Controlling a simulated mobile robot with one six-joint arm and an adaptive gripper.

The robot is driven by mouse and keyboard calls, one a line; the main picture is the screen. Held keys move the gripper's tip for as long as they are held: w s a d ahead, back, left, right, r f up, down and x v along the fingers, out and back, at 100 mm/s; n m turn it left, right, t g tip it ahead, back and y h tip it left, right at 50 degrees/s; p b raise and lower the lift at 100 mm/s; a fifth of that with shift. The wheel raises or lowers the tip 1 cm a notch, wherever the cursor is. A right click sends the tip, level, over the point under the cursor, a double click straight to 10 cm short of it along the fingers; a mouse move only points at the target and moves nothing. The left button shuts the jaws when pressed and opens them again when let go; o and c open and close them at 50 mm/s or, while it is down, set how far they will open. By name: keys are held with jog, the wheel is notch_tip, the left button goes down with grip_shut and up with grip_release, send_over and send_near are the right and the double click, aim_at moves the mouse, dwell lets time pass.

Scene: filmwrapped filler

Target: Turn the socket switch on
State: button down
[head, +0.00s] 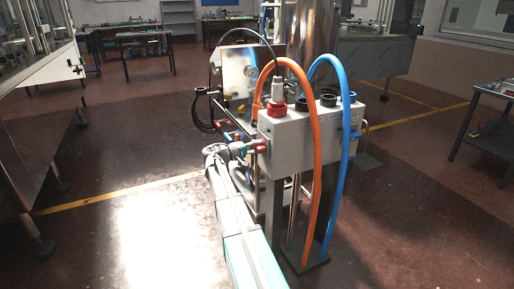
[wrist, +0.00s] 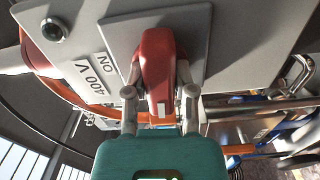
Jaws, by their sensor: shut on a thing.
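The red socket switch (wrist: 158,50) sits on a grey square plate (wrist: 195,28) on the face of the grey socket box (head: 300,140). In the wrist view its handle runs up and down the picture, with a white mark at the lower end. The printed word ON is to its left. My gripper (wrist: 160,85) is shut on the handle, one finger on each side. In the head view my gripper (head: 252,147) meets the box's left side, and the switch is small and partly hidden there.
An orange hose (head: 312,180) and a blue hose (head: 350,150) arch over the box and hang in front of it. A round metal button (wrist: 54,30) and a 400 V label (wrist: 88,78) are beside the switch. A steel tank (head: 310,35) stands behind. The floor left is open.

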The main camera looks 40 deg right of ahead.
jog(key=m, duration=0.3)
jog(key=shift+m, duration=0.4)
jog(key=m, duration=0.4)
jog(key=shift+m, duration=0.3)
jog(key=m, duration=0.4)
jog(key=shift+m, duration=2.2)
jog(key=shift+c, duration=2.2)
grip_release()
jog(key=shift+a, duration=0.15)
